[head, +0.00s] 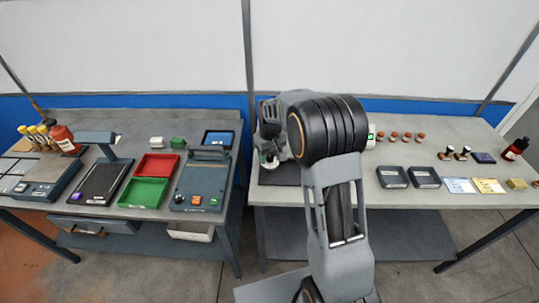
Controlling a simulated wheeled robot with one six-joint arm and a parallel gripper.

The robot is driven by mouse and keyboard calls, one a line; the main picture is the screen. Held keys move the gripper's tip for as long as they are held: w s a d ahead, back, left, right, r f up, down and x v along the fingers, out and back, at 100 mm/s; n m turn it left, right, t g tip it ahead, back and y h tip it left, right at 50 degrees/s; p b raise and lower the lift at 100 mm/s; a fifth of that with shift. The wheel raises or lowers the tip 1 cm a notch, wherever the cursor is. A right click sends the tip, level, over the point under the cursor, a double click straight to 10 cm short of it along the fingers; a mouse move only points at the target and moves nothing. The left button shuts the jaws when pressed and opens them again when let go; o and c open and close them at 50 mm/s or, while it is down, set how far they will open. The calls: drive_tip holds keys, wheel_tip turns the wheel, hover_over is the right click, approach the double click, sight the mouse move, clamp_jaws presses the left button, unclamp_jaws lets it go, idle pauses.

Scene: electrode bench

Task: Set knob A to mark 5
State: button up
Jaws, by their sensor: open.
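My arm rises in the middle of the head view and reaches over the left end of the right bench (440,158). My gripper (269,156) shows small and partly hidden at the far end of the arm, left of the big black elbow. It is open, and nothing clearly shows between its fingers. I cannot make out knob A or its marks. A device with a lit green display (371,134) shows just right of the elbow, mostly hidden behind my arm. I cannot tell whether the knob is on it.
The left bench holds a dark device with coloured buttons (193,186), a red tray (157,164), a green tray (144,191) and a blue-screened tablet (218,139).

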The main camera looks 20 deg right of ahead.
drive_tip(key=shift+f, duration=0.25)
drive_tip(key=shift+c, duration=0.2)
drive_tip(key=c, duration=0.9)
